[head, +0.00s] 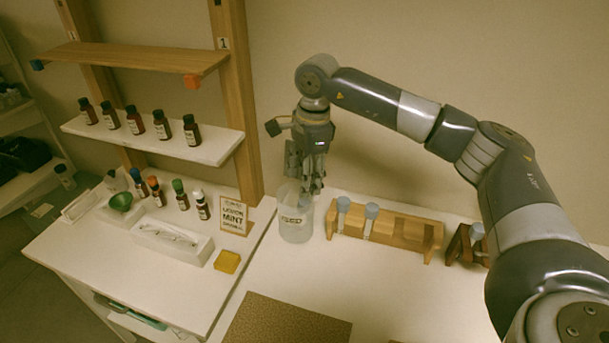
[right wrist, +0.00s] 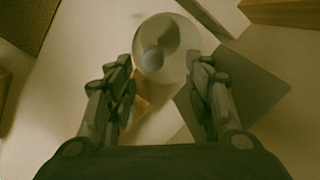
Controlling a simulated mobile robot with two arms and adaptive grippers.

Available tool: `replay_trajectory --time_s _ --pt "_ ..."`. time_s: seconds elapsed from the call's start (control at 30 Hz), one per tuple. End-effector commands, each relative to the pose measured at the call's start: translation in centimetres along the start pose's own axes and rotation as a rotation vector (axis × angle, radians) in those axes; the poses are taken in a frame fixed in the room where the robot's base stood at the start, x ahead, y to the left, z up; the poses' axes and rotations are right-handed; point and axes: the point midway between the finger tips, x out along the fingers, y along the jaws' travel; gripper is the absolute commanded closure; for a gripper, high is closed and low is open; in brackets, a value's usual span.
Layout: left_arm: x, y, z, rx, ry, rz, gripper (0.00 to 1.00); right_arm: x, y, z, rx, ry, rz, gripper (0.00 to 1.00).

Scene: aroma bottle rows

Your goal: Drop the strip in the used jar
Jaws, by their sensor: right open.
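The clear jar (head: 296,234) with a pale label stands on the white counter, left of the wooden tube rack. The label is too small to read surely. My right gripper (head: 312,188) points down just above and behind the jar's mouth. In the right wrist view the gripper (right wrist: 166,92) has its fingers spread, with nothing seen between them. The round jar (right wrist: 178,70) shows beyond the fingertips, with a small bluish-grey round shape inside or seen through it. I cannot make out the strip in either view. My left gripper is out of view.
The wooden rack (head: 395,232) with capped tubes stands right of the jar. A small dark wooden stand (head: 462,247) is farther right. A brown mat (head: 285,322) lies in front.

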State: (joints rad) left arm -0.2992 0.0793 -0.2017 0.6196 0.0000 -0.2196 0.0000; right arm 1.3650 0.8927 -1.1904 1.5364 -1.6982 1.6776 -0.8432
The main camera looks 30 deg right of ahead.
Motion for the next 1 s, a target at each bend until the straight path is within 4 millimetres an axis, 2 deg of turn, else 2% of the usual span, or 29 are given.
replay_trajectory --time_s 0.17,0.5,0.7,1.0 --pt "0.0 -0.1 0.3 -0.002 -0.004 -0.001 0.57 -1.0 -0.1 0.0 0.0 -0.001 -0.003 0.52" --pt "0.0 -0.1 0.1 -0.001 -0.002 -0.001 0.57 -7.8 -0.1 0.0 0.001 -0.002 -0.004 0.52" --pt "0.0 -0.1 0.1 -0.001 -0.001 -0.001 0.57 -10.9 -0.1 0.0 0.0 -0.001 -0.002 0.52" --pt "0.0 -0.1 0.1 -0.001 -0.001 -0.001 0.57 -12.0 0.0 0.0 0.0 0.0 0.001 0.52"
